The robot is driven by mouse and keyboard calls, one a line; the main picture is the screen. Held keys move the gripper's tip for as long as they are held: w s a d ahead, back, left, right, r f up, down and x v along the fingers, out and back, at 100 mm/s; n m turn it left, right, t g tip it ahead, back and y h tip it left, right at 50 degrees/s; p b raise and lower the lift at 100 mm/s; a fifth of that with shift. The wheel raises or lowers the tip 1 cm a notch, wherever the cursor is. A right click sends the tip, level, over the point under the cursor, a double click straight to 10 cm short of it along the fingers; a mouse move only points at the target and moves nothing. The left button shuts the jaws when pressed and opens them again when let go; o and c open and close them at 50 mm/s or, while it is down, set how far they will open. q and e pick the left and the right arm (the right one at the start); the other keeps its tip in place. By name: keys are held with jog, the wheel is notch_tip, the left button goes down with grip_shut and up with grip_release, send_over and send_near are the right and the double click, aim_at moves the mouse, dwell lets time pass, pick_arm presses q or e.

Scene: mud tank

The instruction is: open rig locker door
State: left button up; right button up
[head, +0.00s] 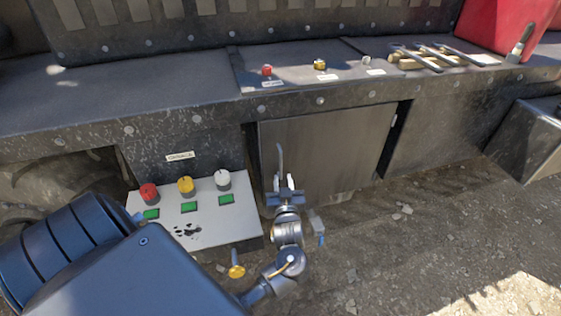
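The rig locker door (335,150) is a flat grey metal panel under the dark bench, in the middle of the head view. Dark gaps show along its left and right edges; I cannot tell whether it is slightly ajar. A thin upright metal handle (280,157) stands near its left edge. My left gripper (284,190) is at the handle's lower end, in front of the door's lower left part. The fingers are small and overlap the handle, so I cannot tell whether they are closed on it. My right gripper is out of view.
A white panel (215,211) with red, yellow and white knobs and green labels stands left of the door. The bench top (130,90) carries small knobs and several metal tools (435,56). A red container (500,25) stands at back right. Muddy ground before the door's right side is clear.

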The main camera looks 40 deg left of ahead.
aim_at(281, 161)
pick_arm(q)
jog(key=p+x, duration=0.1)
jog(key=x, duration=0.9)
jog(key=shift+w+a+f, duration=0.1)
jog(key=shift+w+a, duration=0.05)
jog(key=shift+w, duration=0.05)
grip_shut()
